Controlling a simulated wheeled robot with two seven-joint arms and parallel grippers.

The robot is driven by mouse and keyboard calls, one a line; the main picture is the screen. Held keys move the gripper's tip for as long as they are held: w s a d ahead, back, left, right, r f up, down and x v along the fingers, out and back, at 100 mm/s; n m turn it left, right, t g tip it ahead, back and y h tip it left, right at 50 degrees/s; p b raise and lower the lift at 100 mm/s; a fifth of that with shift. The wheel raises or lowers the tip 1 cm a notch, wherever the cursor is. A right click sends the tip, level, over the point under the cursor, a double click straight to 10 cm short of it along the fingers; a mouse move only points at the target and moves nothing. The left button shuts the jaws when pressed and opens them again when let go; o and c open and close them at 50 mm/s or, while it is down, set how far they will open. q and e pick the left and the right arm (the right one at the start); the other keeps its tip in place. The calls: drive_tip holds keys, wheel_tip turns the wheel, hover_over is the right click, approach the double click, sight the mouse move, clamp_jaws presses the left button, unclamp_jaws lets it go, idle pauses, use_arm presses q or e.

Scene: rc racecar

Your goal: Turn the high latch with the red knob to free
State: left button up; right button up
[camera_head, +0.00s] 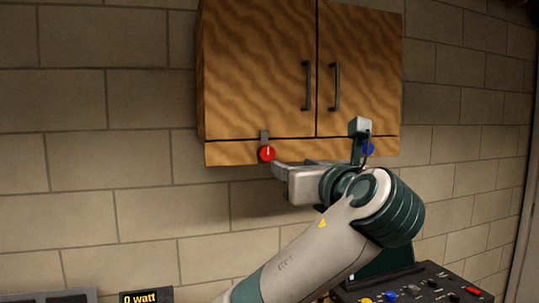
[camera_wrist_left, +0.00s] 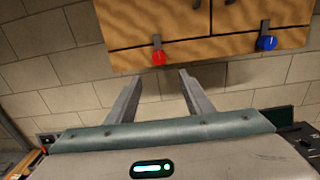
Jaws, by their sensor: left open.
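The red knob (camera_head: 266,154) sits at the lower left edge of the wooden cabinet (camera_head: 259,70), with a grey latch bar (camera_head: 264,136) pointing up from it across the left door's bottom edge. The red knob also shows in the left wrist view (camera_wrist_left: 159,58), just beyond and between the fingertips. My left gripper (camera_wrist_left: 155,78) is open and empty, its two fingers apart, a little below the knob. In the head view its fingertips (camera_head: 277,168) are close to the knob's lower right; I cannot tell whether they touch. My right gripper is not in view.
A blue knob (camera_wrist_left: 267,43) with its own latch is on the cabinet's lower right, partly hidden by my arm in the head view. A dark control panel (camera_head: 430,285) stands below right. A "0 watt" display (camera_head: 146,297) is at lower left. Brick wall surrounds the cabinet.

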sight(268, 155)
use_arm(q)
drive_tip(key=p+x, duration=0.7)
drive_tip(key=x, duration=0.8)
drive_tip(key=shift+a, duration=0.15)
drive_tip(key=shift+w+a+f+p, duration=0.1)
drive_tip(key=shift+w+a+p, duration=0.1)
drive_tip(key=shift+w+p, duration=0.4)
drive_tip(key=c, duration=1)
